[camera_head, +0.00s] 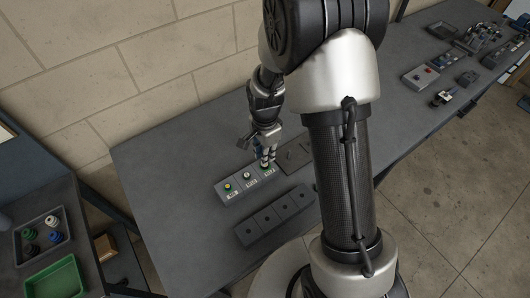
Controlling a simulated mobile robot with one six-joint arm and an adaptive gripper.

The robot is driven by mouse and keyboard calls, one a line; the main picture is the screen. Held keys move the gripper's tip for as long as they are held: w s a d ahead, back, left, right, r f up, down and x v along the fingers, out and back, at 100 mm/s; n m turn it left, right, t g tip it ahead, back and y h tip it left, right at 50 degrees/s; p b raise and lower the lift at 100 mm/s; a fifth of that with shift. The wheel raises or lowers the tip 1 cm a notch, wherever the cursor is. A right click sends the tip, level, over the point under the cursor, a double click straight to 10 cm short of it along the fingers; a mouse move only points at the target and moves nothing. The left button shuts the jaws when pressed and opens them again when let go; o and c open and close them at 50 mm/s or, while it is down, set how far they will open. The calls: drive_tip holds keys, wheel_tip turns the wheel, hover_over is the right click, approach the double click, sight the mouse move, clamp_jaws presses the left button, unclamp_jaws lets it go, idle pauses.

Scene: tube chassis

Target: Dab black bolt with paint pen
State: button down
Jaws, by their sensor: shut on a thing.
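My gripper (267,157) points down over the right end of a light grey rack (237,196) on the bench. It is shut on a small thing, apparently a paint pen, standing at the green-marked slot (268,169). The fingers mostly hide it, and I cannot tell whether it is still seated. The rack's other two places show a yellow-topped piece (228,187) and a pale-topped piece (247,175). A dark block (275,220) in front of the rack has a row of small dark spots, perhaps bolts or holes; I cannot make out the black bolt.
A flat dark plate (295,156) lies right of the gripper, partly behind my arm. At left, a side table carries a grey tray (63,212) of several coloured round pieces and a green tray (56,281). Boxes and fittings (421,76) stand at the bench's far right.

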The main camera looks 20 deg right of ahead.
drive_tip(key=shift+r, duration=0.1)
drive_tip(key=shift+r+p, duration=2.2)
drive_tip(key=shift+r, duration=0.75)
drive_tip(key=shift+f, duration=0.1)
